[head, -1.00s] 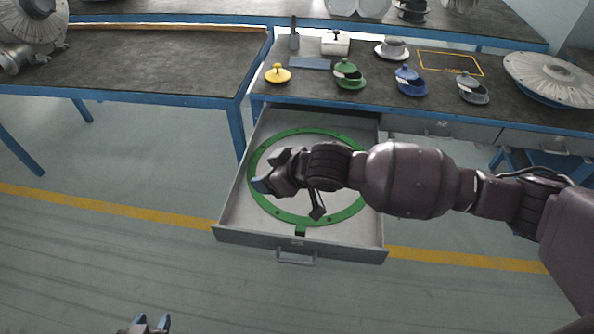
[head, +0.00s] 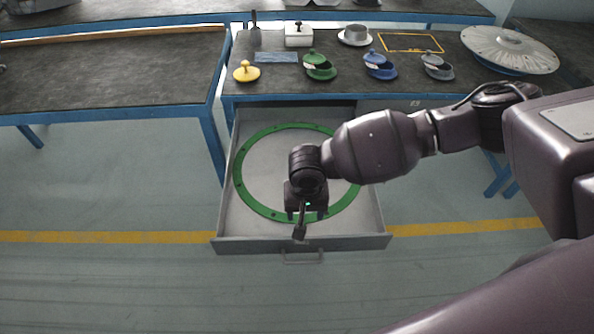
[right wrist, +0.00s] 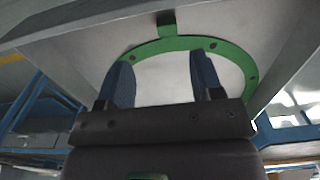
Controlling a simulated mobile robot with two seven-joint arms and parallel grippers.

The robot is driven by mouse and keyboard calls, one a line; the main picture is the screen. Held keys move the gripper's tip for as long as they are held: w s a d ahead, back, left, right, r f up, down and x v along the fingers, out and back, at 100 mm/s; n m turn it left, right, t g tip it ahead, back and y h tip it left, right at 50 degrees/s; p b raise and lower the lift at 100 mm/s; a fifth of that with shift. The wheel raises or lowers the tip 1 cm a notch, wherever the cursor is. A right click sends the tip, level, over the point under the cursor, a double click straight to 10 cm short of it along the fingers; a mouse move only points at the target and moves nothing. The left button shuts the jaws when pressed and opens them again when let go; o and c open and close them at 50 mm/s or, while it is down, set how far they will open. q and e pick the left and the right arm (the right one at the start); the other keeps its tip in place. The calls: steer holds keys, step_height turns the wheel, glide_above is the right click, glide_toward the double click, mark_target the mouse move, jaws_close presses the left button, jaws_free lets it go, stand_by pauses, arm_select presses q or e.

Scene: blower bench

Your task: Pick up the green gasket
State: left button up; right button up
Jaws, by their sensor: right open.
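The green gasket (head: 239,178) is a large flat ring with small dark holes, lying in the open grey drawer (head: 225,220). In the right wrist view the gasket (right wrist: 236,58) shows as an arc with a small green tab (right wrist: 166,22) on its outer edge. My right gripper (head: 306,207) hangs over the front part of the ring; the arm hides its right and front portions. In the right wrist view the right gripper (right wrist: 160,63) is open, with two blue-faced fingers apart and nothing between them but the drawer floor behind. My left gripper is out of view.
The drawer's front panel and handle (head: 302,257) lie just nearer than the gripper. The bench (head: 285,84) behind holds a yellow-knobbed lid (head: 246,71), green (head: 319,66), blue (head: 380,66) and grey (head: 438,67) lidded parts and a large finned disc (head: 510,50). The floor at left is clear.

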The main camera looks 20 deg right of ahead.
step_height(320, 180, down, 4)
steer(key=shift+f+b, duration=0.1)
steer(key=shift+b, duration=0.4)
steer(key=shift+w+a+f, duration=0.1)
steer(key=shift+a+f, duration=0.05)
steer(key=shift+f, duration=0.5)
steer(key=f, duration=0.1)
steer(key=f+b, duration=0.1)
steer(key=f, duration=0.1)
steer(key=f+b, duration=0.1)
steer(key=shift+w+a+f, duration=0.15)
steer(key=shift+w+a, duration=0.05)
steer(key=shift+w, duration=0.05)
steer(key=shift+f, duration=0.15)
steer(key=shift+c, duration=0.5)
steer(key=c, duration=1)
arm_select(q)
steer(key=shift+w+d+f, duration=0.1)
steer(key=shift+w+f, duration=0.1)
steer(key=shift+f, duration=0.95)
